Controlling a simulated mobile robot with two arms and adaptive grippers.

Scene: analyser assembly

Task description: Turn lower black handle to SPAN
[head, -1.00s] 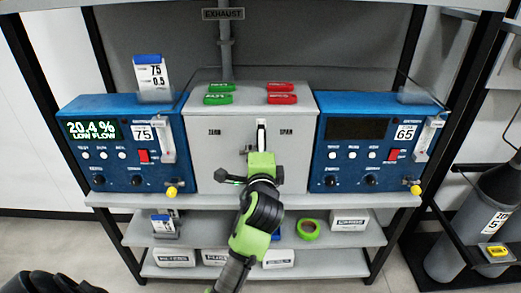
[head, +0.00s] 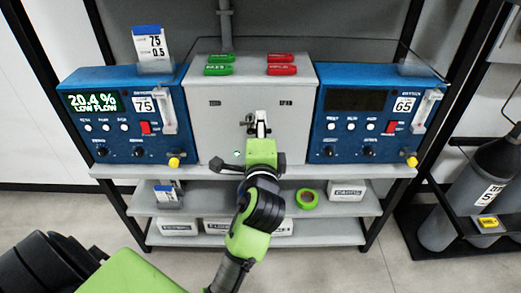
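The grey box (head: 195,120) stands between two blue analysers, with two small label plates on its upper front. My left arm comes up from the bottom, and its gripper (head: 258,127) is in front of the middle of the box. Small dark and pale parts show at the fingertips; I cannot tell whether the fingers are apart or closed on something. Dark pieces stick out on both sides of the green wrist; I cannot tell whether they are a handle or part of my arm. The lower black handle is not clearly visible behind the gripper. My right gripper is out of view.
The left blue analyser (head: 115,150) shows 20.4 % LOW FLOW. The right blue analyser (head: 335,155) has a dark screen. Green tags (head: 218,70) and red tags (head: 281,70) lie on the box top. A green tape roll (head: 307,198) sits on the shelf below. Gas cylinders stand at the right.

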